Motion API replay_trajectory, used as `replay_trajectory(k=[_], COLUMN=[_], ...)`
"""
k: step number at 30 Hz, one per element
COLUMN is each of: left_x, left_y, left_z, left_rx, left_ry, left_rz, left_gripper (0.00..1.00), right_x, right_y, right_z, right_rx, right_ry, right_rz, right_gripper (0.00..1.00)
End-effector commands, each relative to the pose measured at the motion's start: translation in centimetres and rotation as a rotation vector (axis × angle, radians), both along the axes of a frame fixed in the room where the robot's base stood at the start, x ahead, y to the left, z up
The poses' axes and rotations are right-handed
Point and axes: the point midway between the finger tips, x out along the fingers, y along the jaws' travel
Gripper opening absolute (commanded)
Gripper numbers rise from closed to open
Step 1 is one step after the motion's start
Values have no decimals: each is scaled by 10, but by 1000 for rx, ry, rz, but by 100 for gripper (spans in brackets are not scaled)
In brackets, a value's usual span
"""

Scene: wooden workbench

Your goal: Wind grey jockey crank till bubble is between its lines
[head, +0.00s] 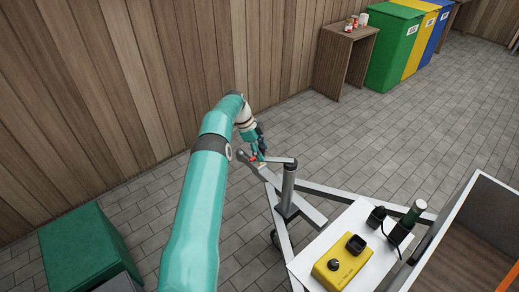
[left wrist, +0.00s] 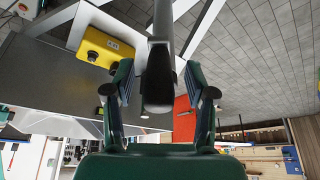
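The grey jockey post (head: 288,192) stands upright on the trailer's drawbar, with its crank (head: 272,158) reaching left from the top. My left gripper (head: 257,157) is beside the crank's left end, small and partly hidden by my arm. In the left wrist view my left gripper (left wrist: 159,92) has its two fingers wide apart. A grey bar with a dark end (left wrist: 158,85) lies between them, with gaps on both sides; I cannot tell whether it is the crank. The bubble and its lines are too small to make out. My right gripper is not in view.
A white plate (head: 308,262) carries a yellow box (head: 342,262) and a dark, green-topped device (head: 405,225). A green box (head: 88,245) stands at lower left by the wooden wall.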

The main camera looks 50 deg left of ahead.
Motion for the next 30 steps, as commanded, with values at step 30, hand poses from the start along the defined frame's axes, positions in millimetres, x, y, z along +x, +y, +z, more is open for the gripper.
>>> replay_trajectory(k=[30], left_x=[-21], left_y=[22], left_z=[69], left_rx=[2], left_ry=[-2], left_rz=[2], left_gripper=[55], right_x=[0], right_y=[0], right_z=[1], right_rx=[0], right_ry=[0], right_rz=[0], right_gripper=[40])
